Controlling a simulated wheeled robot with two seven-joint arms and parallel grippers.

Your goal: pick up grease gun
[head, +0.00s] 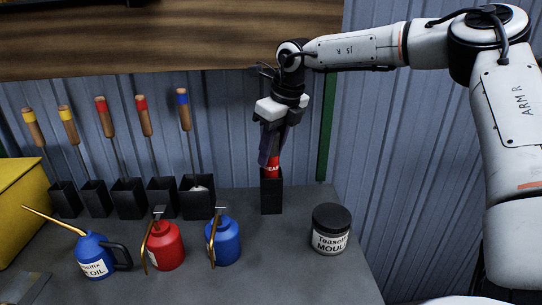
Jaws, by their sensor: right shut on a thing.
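What appears to be the grease gun (272,167) stands upright in a narrow black holder (271,195) at the back of the grey bench. Only a short red part with white lettering shows; its upper part is hidden behind my gripper and its lower end is inside the holder. My right gripper (268,152) points down from above and is shut on the grease gun, just over the holder's rim. My left gripper is not in view.
A dark jar (330,230) stands right of the holder. Blue (223,242), red (165,246) and another blue oil can (95,255) stand in front. Wooden-handled tools stand in black holders (129,199) at left, by a yellow box (22,212). A corrugated wall is close behind.

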